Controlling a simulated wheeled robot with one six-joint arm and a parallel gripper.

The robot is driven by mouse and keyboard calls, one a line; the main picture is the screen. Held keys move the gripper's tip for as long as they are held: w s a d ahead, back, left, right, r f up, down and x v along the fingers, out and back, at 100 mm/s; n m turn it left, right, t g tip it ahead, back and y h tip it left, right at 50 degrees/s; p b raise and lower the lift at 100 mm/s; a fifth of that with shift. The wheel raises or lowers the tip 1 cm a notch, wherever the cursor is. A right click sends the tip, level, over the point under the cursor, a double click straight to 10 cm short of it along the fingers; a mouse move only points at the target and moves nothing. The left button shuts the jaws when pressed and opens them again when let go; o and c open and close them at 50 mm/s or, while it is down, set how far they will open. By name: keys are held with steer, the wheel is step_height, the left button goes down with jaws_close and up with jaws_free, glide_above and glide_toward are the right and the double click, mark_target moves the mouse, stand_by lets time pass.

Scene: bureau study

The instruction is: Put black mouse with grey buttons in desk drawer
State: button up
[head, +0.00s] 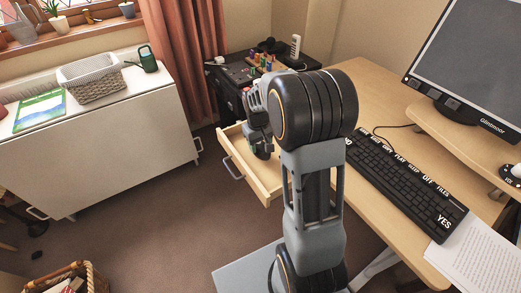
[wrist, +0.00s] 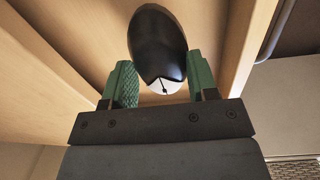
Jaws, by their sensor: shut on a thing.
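The black mouse (wrist: 157,40) with pale grey buttons shows in the wrist view between the green finger pads of my gripper (wrist: 160,82). My gripper is shut on its button end. In the head view my gripper (head: 262,148) is over the open desk drawer (head: 236,155), partly hidden by my arm; I cannot make out the mouse there. The light wood drawer is pulled out from the desk, with a grey handle on its front. In the wrist view its wooden boards (wrist: 60,60) lie behind the mouse. I cannot tell whether the mouse touches the drawer floor.
The desk (head: 385,95) holds a black keyboard (head: 400,180), a monitor (head: 470,60) on a wooden riser and papers (head: 485,255). A dark cabinet (head: 232,75) with small colourful items stands behind the drawer. A white table (head: 100,140) stands left. Carpet between is clear.

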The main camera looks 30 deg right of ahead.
mark_target(260, 145)
steer(key=shift+f, duration=1.5)
steer(key=shift+f+b, duration=0.15)
steer(key=shift+b, duration=0.2)
steer(key=o, duration=1.1)
steer(key=r+p, duration=0.1)
steer(key=r, duration=0.3)
steer(key=r+p, duration=0.1)
steer(key=r, duration=0.3)
steer(key=r+p, duration=0.1)
steer(key=r, duration=0.3)
steer(key=shift+a, duration=0.35)
steer(key=s+a+r+t, duration=0.1)
steer(key=s+a, duration=0.1)
steer(key=s, duration=0.3)
steer(key=s+a+t, duration=0.1)
steer(key=s+a, duration=0.2)
steer(key=s, duration=0.2)
steer(key=s+a+r+t, duration=0.1)
steer(key=s+a, duration=0.1)
steer(key=s, duration=0.4)
steer(key=shift+a+r+m, duration=0.3)
steer(key=shift+a, duration=0.05)
